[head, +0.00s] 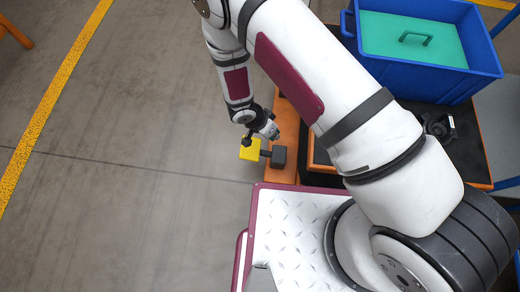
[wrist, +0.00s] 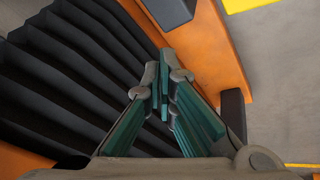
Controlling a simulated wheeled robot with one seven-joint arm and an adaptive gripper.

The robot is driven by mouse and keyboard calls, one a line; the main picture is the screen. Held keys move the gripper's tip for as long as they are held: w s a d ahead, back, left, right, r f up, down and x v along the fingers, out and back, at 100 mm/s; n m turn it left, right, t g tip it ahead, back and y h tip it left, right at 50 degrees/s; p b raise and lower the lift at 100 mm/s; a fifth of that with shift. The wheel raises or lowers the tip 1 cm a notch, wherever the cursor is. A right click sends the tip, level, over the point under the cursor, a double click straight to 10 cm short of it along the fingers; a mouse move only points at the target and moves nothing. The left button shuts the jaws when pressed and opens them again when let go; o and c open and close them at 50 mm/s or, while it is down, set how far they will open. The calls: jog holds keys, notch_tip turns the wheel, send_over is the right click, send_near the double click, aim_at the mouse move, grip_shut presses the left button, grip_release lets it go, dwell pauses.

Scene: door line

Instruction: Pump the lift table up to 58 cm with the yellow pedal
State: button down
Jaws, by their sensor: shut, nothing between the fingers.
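The yellow pedal (head: 250,149) sticks out to the left of the orange base in the head view, joined by a dark arm to a dark block (head: 278,156). In the wrist view, part of the yellow pedal (wrist: 246,4) shows at the top edge. The lift table's orange base (wrist: 205,45) and black bellows (wrist: 75,60) fill much of the wrist view. Its dark top (head: 468,150) lies partly behind my arm. My gripper (head: 272,134) is just above and right of the pedal in the picture. Its fingertips (wrist: 163,80) are together and empty. No height reading is visible.
A blue crate (head: 430,70) holding a green piece with a handle (head: 413,40) stands on the table top. A small black object (head: 438,125) is beside it. Another dark block (wrist: 234,115) sits by the orange base.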

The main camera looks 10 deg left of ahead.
jog(key=shift+s+f, duration=0.15)
jog(key=shift+f, duration=0.35)
jog(key=b, duration=0.3)
send_over(264, 151)
jog(key=f, duration=0.6)
jog(key=shift+d+f, duration=0.15)
jog(key=shift+d, duration=0.25)
jog(key=shift+a+f+b, duration=0.2)
jog(key=shift+f+b, duration=0.25)
jog(key=shift+b, duration=0.15)
jog(key=shift+a+f+b, duration=0.2)
jog(key=shift+f+b, duration=0.25)
jog(key=shift+b, duration=0.1)
jog(key=shift+a+f, duration=0.1)
jog(key=shift+f, duration=0.3)
